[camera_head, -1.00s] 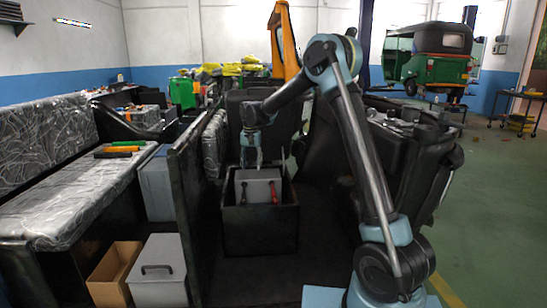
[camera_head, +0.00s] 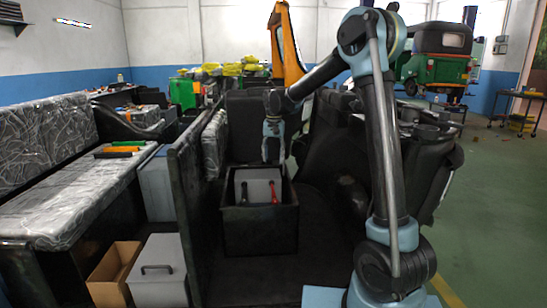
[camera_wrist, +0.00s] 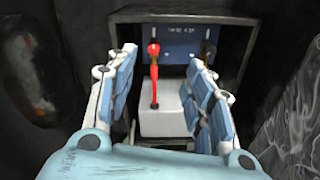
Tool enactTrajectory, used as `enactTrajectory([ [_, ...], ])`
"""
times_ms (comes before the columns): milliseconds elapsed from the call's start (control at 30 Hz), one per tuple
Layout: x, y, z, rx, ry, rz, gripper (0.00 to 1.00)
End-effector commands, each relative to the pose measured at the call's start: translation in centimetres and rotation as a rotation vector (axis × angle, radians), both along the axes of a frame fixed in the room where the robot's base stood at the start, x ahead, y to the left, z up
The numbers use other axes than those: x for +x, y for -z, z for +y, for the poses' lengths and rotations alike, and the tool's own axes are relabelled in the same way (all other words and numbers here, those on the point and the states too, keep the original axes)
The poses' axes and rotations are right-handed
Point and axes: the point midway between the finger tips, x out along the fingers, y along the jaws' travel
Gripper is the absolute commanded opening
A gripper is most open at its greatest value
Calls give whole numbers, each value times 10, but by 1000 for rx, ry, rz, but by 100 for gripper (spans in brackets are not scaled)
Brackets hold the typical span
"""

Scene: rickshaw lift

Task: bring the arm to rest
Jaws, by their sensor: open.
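My gripper (camera_head: 272,152) hangs at the end of my arm, above the back edge of a black open box (camera_head: 259,230). In the wrist view my gripper (camera_wrist: 165,95) has its two blue-padded fingers spread wide with nothing held between them. Inside the box is a grey block (camera_head: 258,182) with a red-handled tool (camera_head: 274,191) and a dark-handled tool (camera_head: 244,192) on it. In the wrist view the red tool (camera_wrist: 154,75) shows between the fingers, beyond them, against a white and blue block. The right finger partly hides the block.
A dark upright panel (camera_head: 190,215) stands left of the box. Left of it are a bench with a plastic-covered seat (camera_head: 75,195), a grey lidded box (camera_head: 158,272) and an open cardboard box (camera_head: 113,272). Dark seats (camera_head: 420,165) stand to the right. Green floor (camera_head: 495,210) is open at far right.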

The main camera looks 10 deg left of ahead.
Motion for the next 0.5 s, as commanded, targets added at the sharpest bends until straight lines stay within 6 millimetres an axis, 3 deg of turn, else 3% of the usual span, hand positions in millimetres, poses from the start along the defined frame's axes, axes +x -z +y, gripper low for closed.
enactTrajectory([
  [333,-1,-1,-2,0,1,-1,48],
  [500,-11,-11,-27,2,4,-6,48],
])
